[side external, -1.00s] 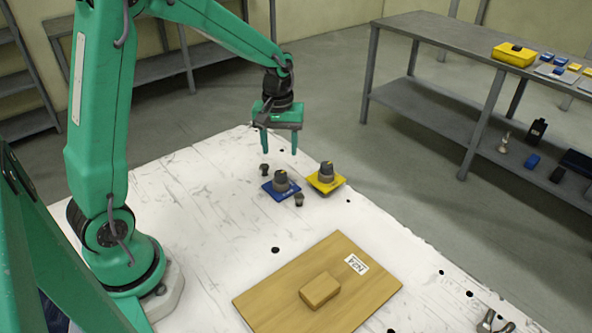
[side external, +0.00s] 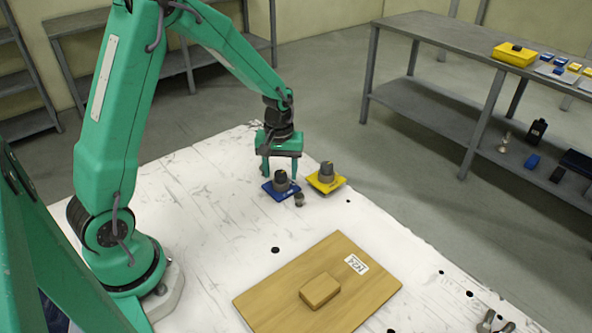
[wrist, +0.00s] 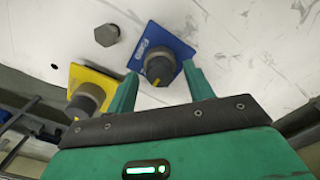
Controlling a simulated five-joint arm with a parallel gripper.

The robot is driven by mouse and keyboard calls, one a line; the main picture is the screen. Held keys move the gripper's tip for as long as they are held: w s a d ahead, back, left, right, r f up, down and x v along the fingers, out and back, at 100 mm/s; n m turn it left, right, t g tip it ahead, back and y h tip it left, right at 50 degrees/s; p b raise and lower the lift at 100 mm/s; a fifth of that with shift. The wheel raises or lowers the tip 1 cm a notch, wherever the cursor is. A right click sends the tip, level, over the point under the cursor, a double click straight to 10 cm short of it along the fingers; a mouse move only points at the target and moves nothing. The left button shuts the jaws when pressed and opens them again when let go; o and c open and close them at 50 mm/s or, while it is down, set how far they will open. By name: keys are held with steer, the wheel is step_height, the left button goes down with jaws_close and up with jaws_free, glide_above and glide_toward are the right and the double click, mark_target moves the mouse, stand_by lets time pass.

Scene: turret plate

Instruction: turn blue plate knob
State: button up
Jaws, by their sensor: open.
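The blue plate (side external: 272,189) lies on the white table with a grey knob (side external: 281,182) standing on it. In the wrist view the blue plate (wrist: 178,43) sits beyond the fingertips, and its knob (wrist: 159,66), with a yellow mark, appears between them. My gripper (side external: 279,173) is open, pointing down just above and behind the knob. In the wrist view its fingers (wrist: 160,70) are apart on either side of the knob. I cannot tell whether either finger touches it. The finger bodies hide part of the space behind the knob.
A yellow plate (side external: 331,188) with its own grey knob (side external: 326,171) stands close on the right. A bolt (side external: 299,199) stands just in front of the blue plate. A wooden board (side external: 270,300) with a block (side external: 319,290) lies nearer; the table between is mostly clear.

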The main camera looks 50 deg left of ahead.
steer(key=c, duration=1)
steer(key=shift+m, duration=0.9)
steer(key=m, duration=0.2)
steer(key=shift+m, duration=0.3)
steer(key=m, duration=0.4)
steer(key=shift+m, duration=0.3)
steer(key=m, duration=0.4)
steer(key=shift+m, duration=2.5)
